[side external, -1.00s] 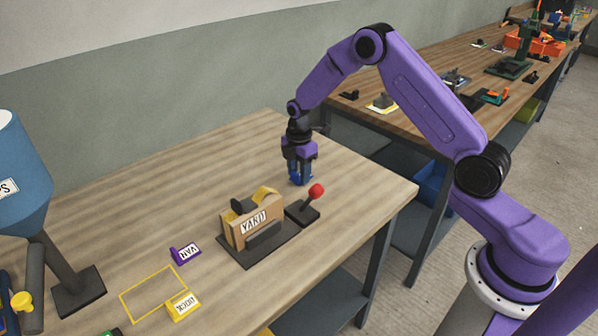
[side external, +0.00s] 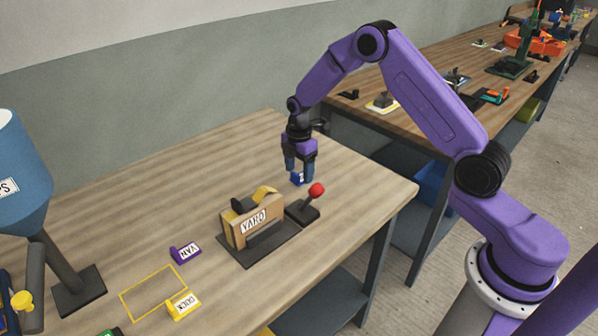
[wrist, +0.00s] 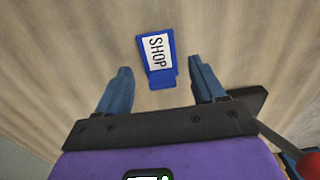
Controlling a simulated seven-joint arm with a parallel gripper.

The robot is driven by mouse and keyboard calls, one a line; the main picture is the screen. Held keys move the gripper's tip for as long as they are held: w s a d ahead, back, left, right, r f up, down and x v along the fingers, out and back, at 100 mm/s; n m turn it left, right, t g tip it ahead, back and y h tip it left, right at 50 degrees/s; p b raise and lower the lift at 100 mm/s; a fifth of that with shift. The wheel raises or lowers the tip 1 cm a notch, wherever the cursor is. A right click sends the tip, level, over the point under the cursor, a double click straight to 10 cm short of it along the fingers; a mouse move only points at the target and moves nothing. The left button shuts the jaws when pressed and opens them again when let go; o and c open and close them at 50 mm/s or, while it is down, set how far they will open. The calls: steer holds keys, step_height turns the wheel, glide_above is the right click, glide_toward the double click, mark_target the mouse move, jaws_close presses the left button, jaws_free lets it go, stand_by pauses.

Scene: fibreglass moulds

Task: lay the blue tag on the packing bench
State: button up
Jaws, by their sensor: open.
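The blue tag (side external: 297,178) lies on the wooden bench (side external: 130,200), behind the lever with the red knob. My gripper (side external: 301,168) is open and empty, pointing down just above the tag. Its blue fingers (wrist: 160,84) stand apart on either side in the wrist view, not touching the tag.
A tape-dispenser-like fixture (side external: 255,222) and a red-knobbed lever (side external: 316,191) stand close in front of my gripper. A purple tag (side external: 185,252), a yellow tag (side external: 183,305) and a yellow outlined rectangle (side external: 153,293) lie nearer. The bench's left back is clear.

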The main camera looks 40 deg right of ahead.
step_height(320, 180, up, 10)
steer(key=s+a+r+m, duration=0.1)
steer(key=s+a+r, duration=0.4)
steer(key=s+a, duration=0.2)
steer(key=s+a+r+m, duration=0.1)
steer(key=s+a, duration=0.1)
steer(key=s, duration=0.4)
steer(key=s+a+r+m, duration=0.1)
steer(key=s+a+r, duration=0.1)
steer(key=s, duration=0.4)
steer(key=s+d+m, duration=0.1)
steer(key=s+d, duration=0.1)
steer(key=s, duration=0.8)
steer(key=s+d+m, duration=0.1)
steer(key=s+d, duration=0.1)
steer(key=s, duration=0.8)
steer(key=shift+s+d+f, duration=0.2)
steer(key=shift+s+d, duration=0.05)
steer(key=shift+s, duration=0.1)
